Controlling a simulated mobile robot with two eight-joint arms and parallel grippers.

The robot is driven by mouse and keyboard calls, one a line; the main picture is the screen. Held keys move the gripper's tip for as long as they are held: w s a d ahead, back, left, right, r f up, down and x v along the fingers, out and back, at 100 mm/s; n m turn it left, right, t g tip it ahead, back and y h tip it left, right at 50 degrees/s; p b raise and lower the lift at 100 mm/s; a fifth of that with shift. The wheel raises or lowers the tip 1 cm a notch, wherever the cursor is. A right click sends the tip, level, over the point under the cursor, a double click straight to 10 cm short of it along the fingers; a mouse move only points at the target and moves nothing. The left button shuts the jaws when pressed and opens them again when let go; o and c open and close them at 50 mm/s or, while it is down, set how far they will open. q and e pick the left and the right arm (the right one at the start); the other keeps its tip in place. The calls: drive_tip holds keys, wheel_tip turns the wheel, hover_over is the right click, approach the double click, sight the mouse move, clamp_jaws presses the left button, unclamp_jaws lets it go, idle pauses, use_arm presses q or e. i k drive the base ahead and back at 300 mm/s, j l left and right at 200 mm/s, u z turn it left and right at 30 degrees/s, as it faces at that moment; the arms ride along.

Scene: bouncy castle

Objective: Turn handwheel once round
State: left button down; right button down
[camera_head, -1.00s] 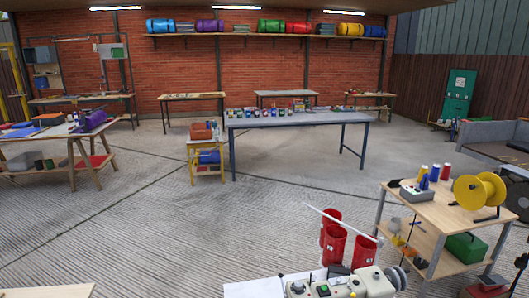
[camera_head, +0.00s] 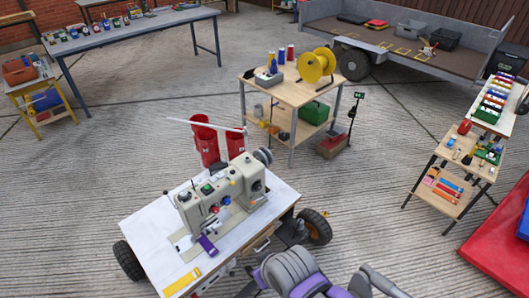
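The handwheel (camera_head: 263,156) is a grey disc at the far right end of a cream sewing machine (camera_head: 218,202). I see it small and at an angle, so I cannot tell its turn position. The machine stands on a white-topped wheeled table (camera_head: 150,232) in the lower middle of the head view. A purple piece (camera_head: 207,245) lies by the near end of the machine, and a yellow strip (camera_head: 182,282) lies on the table's near edge.
Red bins (camera_head: 205,140) with a pale rod across them stand just behind the machine. A wooden trolley (camera_head: 285,98) with a yellow reel (camera_head: 317,65) stands farther back. A trailer (camera_head: 420,55), a tool stand (camera_head: 452,178) and a red mat (camera_head: 500,245) are at the right.

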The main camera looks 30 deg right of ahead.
sight(260, 155)
drive_tip(key=l+u, duration=0.1)
drive_tip(key=l, duration=0.45)
drive_tip(key=l+u, duration=0.1)
drive_tip(key=l, duration=0.5)
drive_tip(key=l+u, duration=0.1)
drive_tip(key=l, duration=0.45)
drive_tip(key=l+u, duration=0.1)
drive_tip(key=l, duration=0.45)
drive_tip(key=k+l+u, duration=0.15)
drive_tip(key=l, duration=0.45)
drive_tip(key=l+u, duration=0.1)
drive_tip(key=l, duration=0.45)
drive_tip(key=k+l+u, duration=0.1)
drive_tip(key=l, duration=0.45)
drive_tip(key=k+l+u, duration=0.1)
drive_tip(key=l, duration=0.4)
drive_tip(key=k, duration=0.1)
